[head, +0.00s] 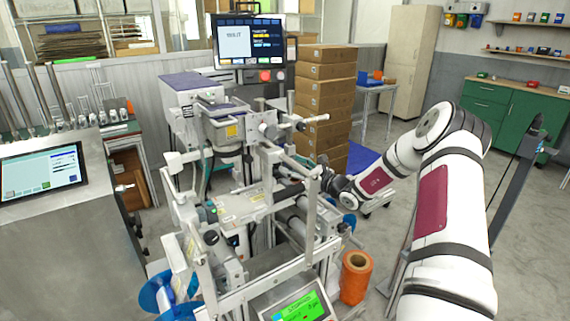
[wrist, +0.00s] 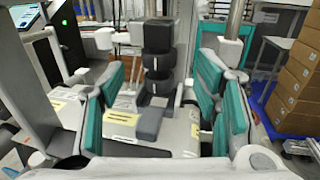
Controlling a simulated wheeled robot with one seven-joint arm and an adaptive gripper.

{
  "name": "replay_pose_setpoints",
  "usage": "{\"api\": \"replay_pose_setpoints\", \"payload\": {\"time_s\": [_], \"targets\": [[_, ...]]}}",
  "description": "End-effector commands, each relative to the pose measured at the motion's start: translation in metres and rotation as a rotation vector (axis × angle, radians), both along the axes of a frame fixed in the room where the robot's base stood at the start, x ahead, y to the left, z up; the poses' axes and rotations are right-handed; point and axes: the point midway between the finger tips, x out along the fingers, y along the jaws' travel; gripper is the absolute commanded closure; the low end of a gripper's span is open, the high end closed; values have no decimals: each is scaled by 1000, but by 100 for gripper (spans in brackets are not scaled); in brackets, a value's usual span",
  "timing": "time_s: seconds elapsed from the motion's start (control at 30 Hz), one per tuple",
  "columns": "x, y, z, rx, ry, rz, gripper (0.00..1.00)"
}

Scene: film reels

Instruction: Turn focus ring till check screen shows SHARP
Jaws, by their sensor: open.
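A black stepped cylinder with white marks, which looks like the lens with its focus ring (wrist: 158,68), stands upright ahead of my gripper in the wrist view. My gripper (wrist: 161,84) is open, with teal pads left and right of the cylinder's lower part. No contact shows. In the head view my gripper (head: 290,183) reaches in from the right among the machine's frame parts, which partly hide it; I cannot pick out the ring there. A dark monitor (head: 248,42) above the machine, perhaps the check screen, shows a white panel with lettering too small to read surely.
The white-and-metal machine (head: 232,205) has posts, rails and knobs close around my gripper. A green-lit display (head: 303,308) sits at its front. Stacked cartons (head: 325,95) stand behind, an orange roll (head: 356,277) at lower right. Open floor lies right of the machine.

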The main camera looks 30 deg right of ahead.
Motion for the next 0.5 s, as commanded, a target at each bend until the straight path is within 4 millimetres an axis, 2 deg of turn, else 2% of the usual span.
{"api": "replay_pose_setpoints", "payload": {"time_s": [0.03,0.2,0.33,0.5], "targets": [[-11,-3,0,2,1,-2,43],[-41,-10,0,1,0,-2,43],[-57,-15,0,1,0,-2,43],[-65,-16,0,0,0,0,43]]}}
